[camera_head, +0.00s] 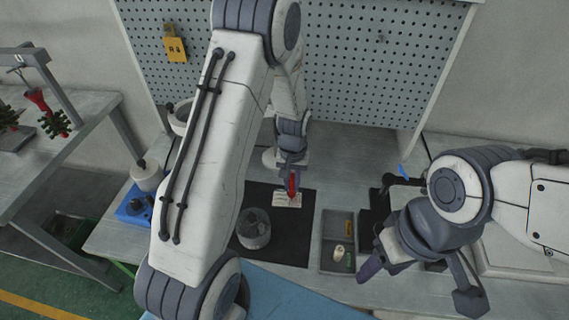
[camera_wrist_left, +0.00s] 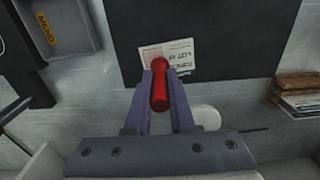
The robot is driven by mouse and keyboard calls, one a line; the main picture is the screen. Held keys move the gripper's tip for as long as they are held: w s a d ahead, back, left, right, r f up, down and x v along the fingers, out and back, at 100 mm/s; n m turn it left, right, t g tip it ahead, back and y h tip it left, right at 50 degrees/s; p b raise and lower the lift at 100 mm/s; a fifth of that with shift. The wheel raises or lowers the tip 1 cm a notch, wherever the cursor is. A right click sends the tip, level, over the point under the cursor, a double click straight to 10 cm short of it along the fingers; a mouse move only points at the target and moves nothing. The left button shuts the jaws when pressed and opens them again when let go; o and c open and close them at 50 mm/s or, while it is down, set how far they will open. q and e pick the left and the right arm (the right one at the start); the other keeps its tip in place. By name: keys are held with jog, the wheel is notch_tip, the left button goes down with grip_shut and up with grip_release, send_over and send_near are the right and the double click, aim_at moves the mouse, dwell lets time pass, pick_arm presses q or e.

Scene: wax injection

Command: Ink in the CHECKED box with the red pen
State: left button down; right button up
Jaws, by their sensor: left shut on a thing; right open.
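My left gripper (camera_head: 292,183) is shut on the red pen (camera_head: 293,186). In the left wrist view the pen (camera_wrist_left: 159,86) stands between the two purple fingers (camera_wrist_left: 160,82), its tip end hidden behind its own body. The white card (camera_head: 288,199) lies on the black mat under the pen. In the left wrist view the card (camera_wrist_left: 180,53) shows handwriting; the CHECKED box cannot be made out. Whether the pen touches the card cannot be told.
The black mat (camera_head: 305,215) also carries a grey round pot (camera_head: 254,228). A grey divided bin (camera_head: 325,255) with small parts stands to its right. A blue device (camera_head: 133,207) is at the left. A pegboard (camera_head: 360,70) closes off the back.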

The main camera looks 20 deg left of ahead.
pick_arm(q)
jog(key=r+p, duration=0.1)
jog(key=r, duration=0.1)
jog(key=a+r+p, duration=0.1)
jog(key=r+p, duration=0.1)
jog(key=shift+s+r, duration=0.1)
jog(key=shift+s, duration=0.1)
notch_tip(320, 180, up, 4)
jog(key=p, duration=0.3)
dwell(0.6)
